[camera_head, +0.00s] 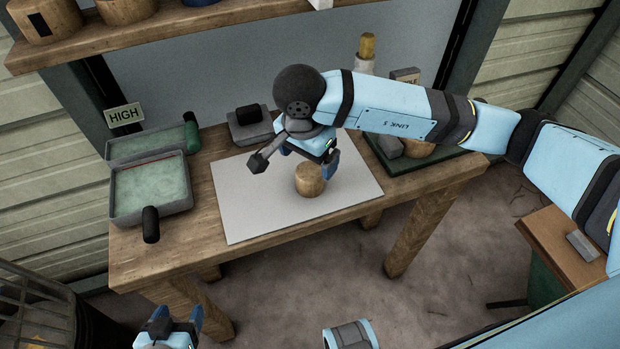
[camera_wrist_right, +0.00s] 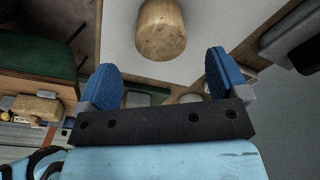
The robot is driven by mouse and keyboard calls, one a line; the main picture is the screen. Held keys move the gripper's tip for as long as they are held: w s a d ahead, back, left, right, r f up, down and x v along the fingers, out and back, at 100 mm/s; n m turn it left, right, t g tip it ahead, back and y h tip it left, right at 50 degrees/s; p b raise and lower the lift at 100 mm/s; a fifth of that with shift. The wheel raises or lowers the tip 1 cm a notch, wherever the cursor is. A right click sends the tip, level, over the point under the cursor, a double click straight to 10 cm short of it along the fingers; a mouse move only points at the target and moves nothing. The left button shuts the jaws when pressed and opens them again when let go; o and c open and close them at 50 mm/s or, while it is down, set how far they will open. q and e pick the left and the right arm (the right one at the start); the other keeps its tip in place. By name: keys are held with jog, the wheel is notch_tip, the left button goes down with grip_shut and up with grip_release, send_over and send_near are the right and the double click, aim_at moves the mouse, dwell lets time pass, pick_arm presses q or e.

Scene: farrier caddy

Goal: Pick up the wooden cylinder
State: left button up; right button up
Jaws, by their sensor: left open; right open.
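The wooden cylinder (camera_head: 309,180) stands upright on the white sheet on the workbench. It also shows in the right wrist view (camera_wrist_right: 160,30), at the top and beyond the fingertips. My right gripper (camera_head: 322,160) is open just behind the cylinder, its blue fingers apart with nothing between them; in the right wrist view its fingers (camera_wrist_right: 163,75) are spread wide. My left gripper (camera_head: 178,325) is open and empty at the bottom left, below and in front of the workbench.
The white sheet (camera_head: 240,205) is mostly bare around the cylinder. Grey-green trays (camera_head: 150,190) with dark cylindrical handles lie at the bench's left. A grey block (camera_head: 250,128) stands behind the sheet. A dark green tray (camera_head: 440,158) holds items at the right. A shelf (camera_head: 130,35) hangs above.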

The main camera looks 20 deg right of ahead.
aim_at(310, 171)
jog(key=f, duration=0.7)
jog(key=shift+w+d+f, duration=0.3)
jog(key=shift+d+f, duration=0.05)
jog(key=shift+f, duration=0.05)
jog(key=c, duration=1.2)
notch_tip(310, 171, up, 20)
jog(key=p, duration=0.1)
jog(key=o, duration=0.4)
jog(key=c, duration=0.8)
